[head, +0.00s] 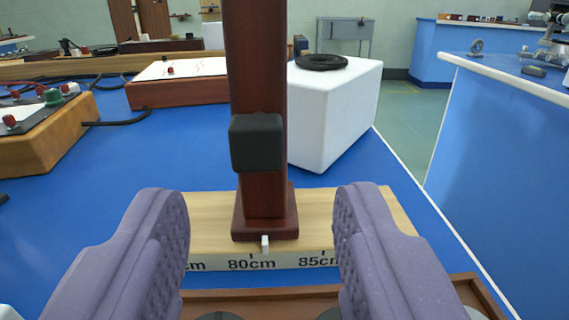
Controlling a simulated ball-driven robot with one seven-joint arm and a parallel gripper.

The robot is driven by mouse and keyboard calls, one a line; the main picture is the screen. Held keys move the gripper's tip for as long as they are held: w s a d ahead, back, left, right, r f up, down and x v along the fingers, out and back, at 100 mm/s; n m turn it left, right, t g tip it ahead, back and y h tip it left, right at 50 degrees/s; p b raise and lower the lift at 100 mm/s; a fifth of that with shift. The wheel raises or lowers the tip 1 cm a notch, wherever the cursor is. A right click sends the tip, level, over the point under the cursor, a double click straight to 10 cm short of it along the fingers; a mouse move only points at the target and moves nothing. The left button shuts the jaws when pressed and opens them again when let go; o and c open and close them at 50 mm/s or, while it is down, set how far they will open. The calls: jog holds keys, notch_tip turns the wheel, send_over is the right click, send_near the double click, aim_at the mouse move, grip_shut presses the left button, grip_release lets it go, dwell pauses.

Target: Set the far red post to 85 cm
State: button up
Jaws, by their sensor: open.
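A dark red post (262,190) stands upright on a wooden rail (210,215) in front of me. Its base carries a small white pointer (265,244) over the printed scale (285,260). The pointer is just right of the 80cm mark and well left of the 85cm mark. A black block (256,142) is on the post's near face. The post's top is out of view. My gripper (262,210) is open, with one purple finger on each side of the post. A gap shows between each finger and the post.
A white box (335,115) with a black ring (321,62) on top stands behind the post to the right. Wooden boxes (55,130) with cables are at left. The blue bench (130,175) ends along its right edge, with a floor gap beyond.

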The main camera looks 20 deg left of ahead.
aim_at(259, 156)
jog(key=b+x, duration=0.2)
jog(key=x, duration=0.5)
jog(key=shift+a, duration=0.1)
jog(key=shift+c, duration=0.2)
grip_shut()
